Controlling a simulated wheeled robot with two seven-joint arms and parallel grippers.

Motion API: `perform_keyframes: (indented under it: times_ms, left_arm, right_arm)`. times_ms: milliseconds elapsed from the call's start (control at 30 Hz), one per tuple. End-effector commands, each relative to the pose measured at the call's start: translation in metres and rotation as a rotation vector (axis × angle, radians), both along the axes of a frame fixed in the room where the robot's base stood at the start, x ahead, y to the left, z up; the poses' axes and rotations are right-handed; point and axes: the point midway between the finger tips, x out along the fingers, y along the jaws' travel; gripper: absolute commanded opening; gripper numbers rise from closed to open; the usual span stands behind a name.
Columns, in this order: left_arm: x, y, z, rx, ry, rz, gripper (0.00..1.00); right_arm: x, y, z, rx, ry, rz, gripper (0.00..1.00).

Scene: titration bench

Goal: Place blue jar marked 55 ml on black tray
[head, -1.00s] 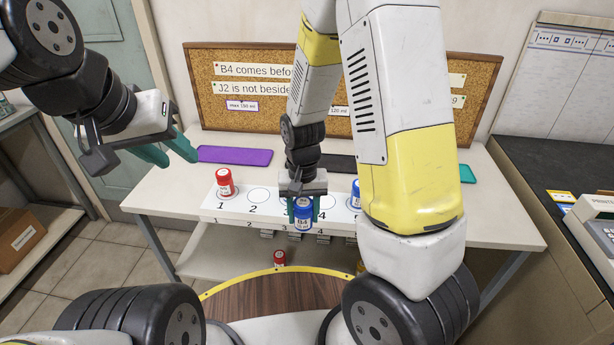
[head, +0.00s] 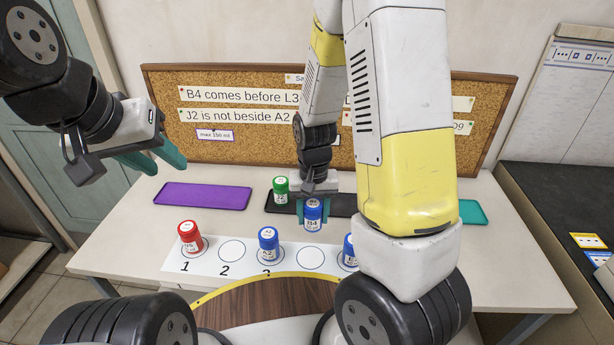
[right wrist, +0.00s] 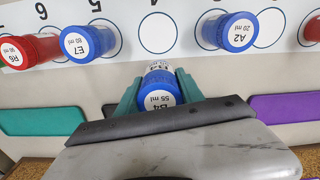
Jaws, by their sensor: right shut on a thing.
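The blue jar marked B4, 55 ml (head: 313,216) is upright between the fingers of my right gripper (head: 312,205), which is shut on it. In the right wrist view the jar's lid (right wrist: 158,92) reads B4 55 ml between the green fingers. The black tray (head: 340,205) lies at the back of the table behind the jar, partly hidden by my right arm. A green-lidded jar (head: 281,190) stands at its left end. My left gripper (head: 150,163) is raised at the left, its green fingers apart and empty.
A numbered white strip (head: 205,268) holds a red jar (head: 190,237) on 1, blue jar A2 (head: 268,244) on 3 and another blue jar (head: 348,250). Spots 2 and 4 are bare. A purple tray (head: 203,196) and a teal tray (head: 472,212) flank the black tray.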

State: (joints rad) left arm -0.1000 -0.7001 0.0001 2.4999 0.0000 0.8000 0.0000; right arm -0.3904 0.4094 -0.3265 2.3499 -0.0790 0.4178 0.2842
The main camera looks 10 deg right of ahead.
Motion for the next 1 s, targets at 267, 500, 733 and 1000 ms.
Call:
perform_keyframes:
  times_ms: [267, 500, 733, 1000]
  left_arm:
    - [0.0, 0.0, 0.0, 0.0, 0.0, 0.0, 0.36]
    - [0.0, 0.0, 0.0, 0.0, 0.0, 0.0, 0.36]
    - [0.0, 0.0, 0.0, 0.0, 0.0, 0.0, 0.36]
    - [0.0, 0.0, 0.0, 0.0, 0.0, 0.0, 0.36]
  right_arm:
    - [0.073, -0.021, -0.008, 0.0, -0.002, -0.002, 0.03]
    - [0.12, -0.034, -0.012, 0.0, -0.001, -0.001, 0.03]
    - [0.135, -0.039, -0.014, 0.0, -0.001, 0.001, 0.03]
    - [0.136, -0.039, -0.048, 0.0, 0.002, 0.0, 0.03]
